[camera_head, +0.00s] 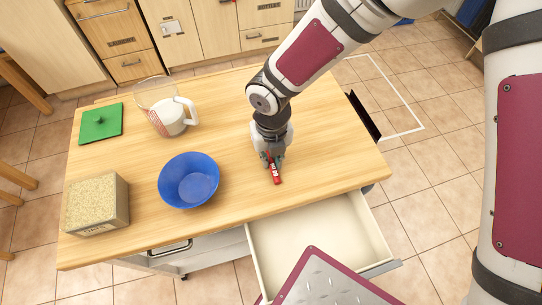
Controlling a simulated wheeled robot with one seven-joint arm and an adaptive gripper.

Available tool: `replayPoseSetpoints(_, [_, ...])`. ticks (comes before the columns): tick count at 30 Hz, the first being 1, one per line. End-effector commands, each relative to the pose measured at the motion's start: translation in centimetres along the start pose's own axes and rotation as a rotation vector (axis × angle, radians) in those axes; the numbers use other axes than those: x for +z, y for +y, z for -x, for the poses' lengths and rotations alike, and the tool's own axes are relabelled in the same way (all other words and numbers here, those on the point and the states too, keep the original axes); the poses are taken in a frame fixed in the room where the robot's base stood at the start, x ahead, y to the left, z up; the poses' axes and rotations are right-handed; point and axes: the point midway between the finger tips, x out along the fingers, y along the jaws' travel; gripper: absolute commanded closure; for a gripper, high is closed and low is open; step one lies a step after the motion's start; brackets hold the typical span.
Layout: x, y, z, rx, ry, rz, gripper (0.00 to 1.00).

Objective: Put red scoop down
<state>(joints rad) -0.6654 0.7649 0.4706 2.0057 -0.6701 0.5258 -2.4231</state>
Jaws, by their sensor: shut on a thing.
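The red scoop (274,171) is a small, narrow red object with a pale mark on it. It is at the right half of the wooden table top, near the front edge, above the open drawer in the picture. My gripper (271,159) points down at the table and is shut on the scoop. The scoop sticks out toward the front of the table. Part of it is hidden between the fingers. I cannot tell whether it touches the table top.
An open, empty-looking drawer (318,238) juts from the front. The table right of my gripper is clear.

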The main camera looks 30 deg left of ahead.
Motion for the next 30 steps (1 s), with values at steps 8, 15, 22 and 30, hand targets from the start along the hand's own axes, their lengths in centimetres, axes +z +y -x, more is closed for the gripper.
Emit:
replayPoseSetpoints(8, [0.0,0.0,-0.3,0.000,0.000,-0.001,0.66])
replayPoseSetpoints(15, [0.0,0.0,-0.2,0.000,0.000,-0.001,0.66])
replayPoseSetpoints(22, [0.1,-0.1,0.8,0.000,-0.002,-0.001,0.66])
replayPoseSetpoints(30, [0.2,-0.2,6.0,0.000,-0.005,-0.004,0.66])
